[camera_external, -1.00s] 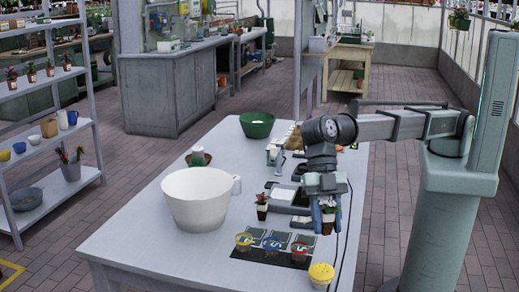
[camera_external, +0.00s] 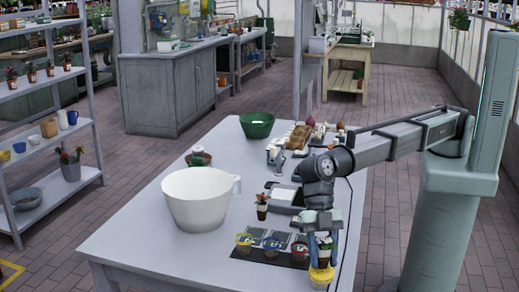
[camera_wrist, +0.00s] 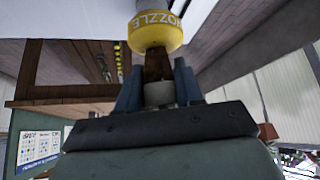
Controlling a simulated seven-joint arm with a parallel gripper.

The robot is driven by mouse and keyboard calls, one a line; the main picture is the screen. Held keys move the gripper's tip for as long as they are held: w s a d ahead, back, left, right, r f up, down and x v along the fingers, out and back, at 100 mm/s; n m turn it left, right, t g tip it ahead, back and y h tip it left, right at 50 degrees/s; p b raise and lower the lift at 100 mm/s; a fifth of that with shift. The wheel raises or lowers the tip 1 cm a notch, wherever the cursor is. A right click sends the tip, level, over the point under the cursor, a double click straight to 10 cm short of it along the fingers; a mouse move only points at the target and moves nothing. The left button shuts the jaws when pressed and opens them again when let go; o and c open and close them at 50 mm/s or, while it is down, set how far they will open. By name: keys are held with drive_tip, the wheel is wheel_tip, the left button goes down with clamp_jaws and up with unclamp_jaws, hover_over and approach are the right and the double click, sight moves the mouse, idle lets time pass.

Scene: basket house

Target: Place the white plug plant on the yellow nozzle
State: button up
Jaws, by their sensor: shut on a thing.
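The yellow nozzle (camera_external: 320,277) stands at the front right corner of the table, and its lettered yellow rim also shows at the top of the wrist view (camera_wrist: 155,36). My gripper (camera_external: 322,250) points down right over it. In the wrist view its blue fingers (camera_wrist: 158,85) are shut on the white plug plant (camera_wrist: 160,94). A brown part shows between the white part and the yellow rim. I cannot tell whether the plant touches the nozzle. Its leaves are hidden by my gripper.
A large white bowl (camera_external: 200,215) stands to the left, and a green bowl (camera_external: 257,125) farther back. The table's front left is clear.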

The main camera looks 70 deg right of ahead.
drive_tip(key=shift+f, duration=0.1)
drive_tip(key=o, duration=1.1)
drive_tip(key=v, duration=1.2)
